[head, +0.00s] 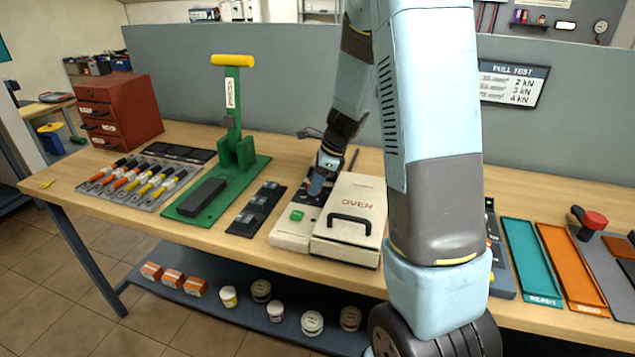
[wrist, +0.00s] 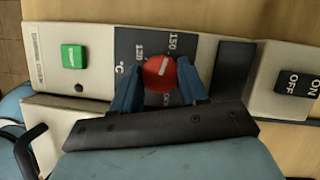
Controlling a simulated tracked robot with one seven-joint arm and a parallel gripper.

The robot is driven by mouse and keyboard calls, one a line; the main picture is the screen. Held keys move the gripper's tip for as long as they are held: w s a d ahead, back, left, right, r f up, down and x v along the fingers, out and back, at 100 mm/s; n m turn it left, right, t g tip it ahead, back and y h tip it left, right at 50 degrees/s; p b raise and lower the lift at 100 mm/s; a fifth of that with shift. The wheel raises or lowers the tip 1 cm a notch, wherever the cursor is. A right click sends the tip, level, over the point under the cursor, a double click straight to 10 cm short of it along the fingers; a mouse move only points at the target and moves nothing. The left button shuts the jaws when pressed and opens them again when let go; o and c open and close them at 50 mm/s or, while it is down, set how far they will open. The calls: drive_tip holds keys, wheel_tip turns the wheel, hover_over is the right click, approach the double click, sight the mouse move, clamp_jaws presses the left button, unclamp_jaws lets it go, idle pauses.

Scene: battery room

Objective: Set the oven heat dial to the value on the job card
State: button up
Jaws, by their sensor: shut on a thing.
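The oven (head: 352,205) is a cream box with a black lid handle, on the bench in the head view. Its control panel (wrist: 205,55) shows in the wrist view. The red heat dial (wrist: 157,73) has a white pointer line, tilted a little right of upright toward the 150 mark. A 120 mark is to its left; other marks are partly hidden. My gripper (wrist: 160,90) has its blue fingers on either side of the dial, shut on it. In the head view my gripper (head: 318,186) is over the panel and hides the dial. I cannot make out a job card.
A green button (wrist: 73,56) and an ON/OFF switch (wrist: 298,84) flank the dial. A green press (head: 235,150) stands left of the oven. Teal (head: 530,260) and orange (head: 572,265) trays lie right. A PULL TEST sign (head: 512,84) hangs on the partition.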

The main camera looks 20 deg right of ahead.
drive_tip(key=shift+s+d, duration=0.1)
drive_tip(key=shift+d, duration=0.05)
idle(0.3)
drive_tip(key=o, duration=0.7)
drive_tip(key=shift+c, duration=0.2)
drive_tip(key=o, duration=0.4)
drive_tip(key=v, duration=1.3)
drive_tip(key=shift+r, duration=0.3)
drive_tip(key=shift+s+d, duration=0.1)
drive_tip(key=shift+s, duration=0.05)
